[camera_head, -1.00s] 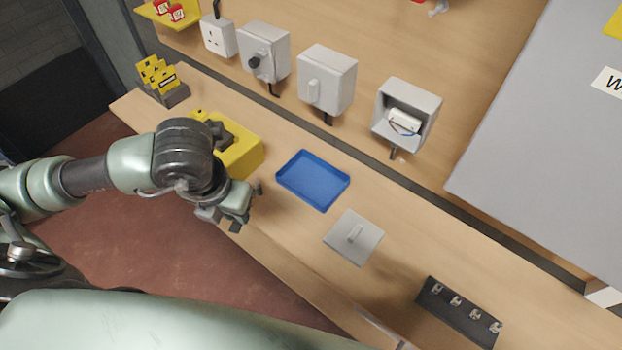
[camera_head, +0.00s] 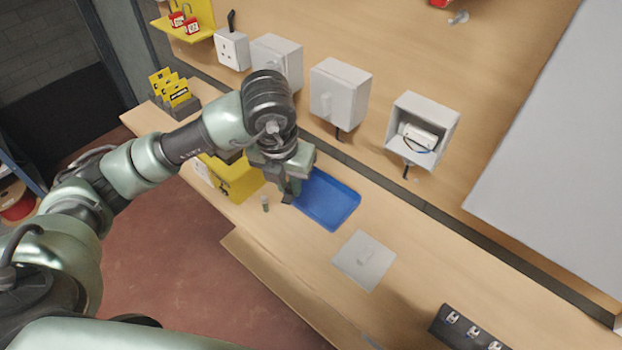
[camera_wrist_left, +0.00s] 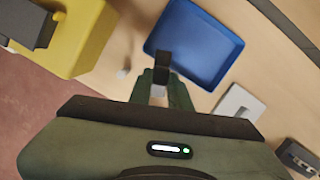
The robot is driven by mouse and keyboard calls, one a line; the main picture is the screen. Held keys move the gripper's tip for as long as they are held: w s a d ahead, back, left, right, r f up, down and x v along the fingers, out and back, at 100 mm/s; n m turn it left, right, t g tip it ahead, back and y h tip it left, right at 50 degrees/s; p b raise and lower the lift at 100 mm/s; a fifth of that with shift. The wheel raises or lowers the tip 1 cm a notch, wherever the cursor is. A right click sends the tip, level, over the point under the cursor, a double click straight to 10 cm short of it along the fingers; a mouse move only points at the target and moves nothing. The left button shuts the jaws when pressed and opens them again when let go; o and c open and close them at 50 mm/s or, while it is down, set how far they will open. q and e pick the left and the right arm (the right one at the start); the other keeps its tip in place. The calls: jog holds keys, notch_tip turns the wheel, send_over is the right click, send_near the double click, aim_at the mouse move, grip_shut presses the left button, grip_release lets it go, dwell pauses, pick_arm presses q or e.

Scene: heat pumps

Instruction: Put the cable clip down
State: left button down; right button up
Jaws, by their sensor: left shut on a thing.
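My left gripper (camera_head: 290,190) is over the bench at the left end of the blue tray (camera_head: 345,218). It is shut on a small dark piece, which I take to be the cable clip (camera_wrist_left: 163,66); it shows at the fingertips in the left wrist view. The fingers hide part of it, and its exact shape is unclear. The blue tray also shows in the left wrist view (camera_wrist_left: 222,60), just beyond the fingertips, and looks empty where I can see it. I cannot tell whether the clip touches the bench. My right gripper is not in view.
A small upright piece (camera_head: 265,203) stands on the bench left of the gripper. A yellow box (camera_head: 235,181) is further left. A grey switch plate (camera_head: 364,260) lies right of the tray, and a black rack (camera_head: 468,330) is further right. Wall boxes line the back.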

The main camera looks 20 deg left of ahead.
pick_arm(q)
jog(key=p, duration=0.2)
send_near(312, 193)
jog(key=shift+w+f+p, duration=0.3)
jog(key=shift+w+f, duration=0.1)
jog(key=shift+f, duration=0.15)
notch_tip(312, 193, down, 4)
jog(key=shift+s+r+p, duration=0.1)
jog(key=shift+p, duration=0.7)
jog(key=shift+f+p, duration=0.2)
jog(key=shift+p, duration=0.2)
jog(key=shift+w+f, duration=0.25)
jog(key=shift+f, duration=0.1)
jog(key=c, duration=1.3)
grip_release()
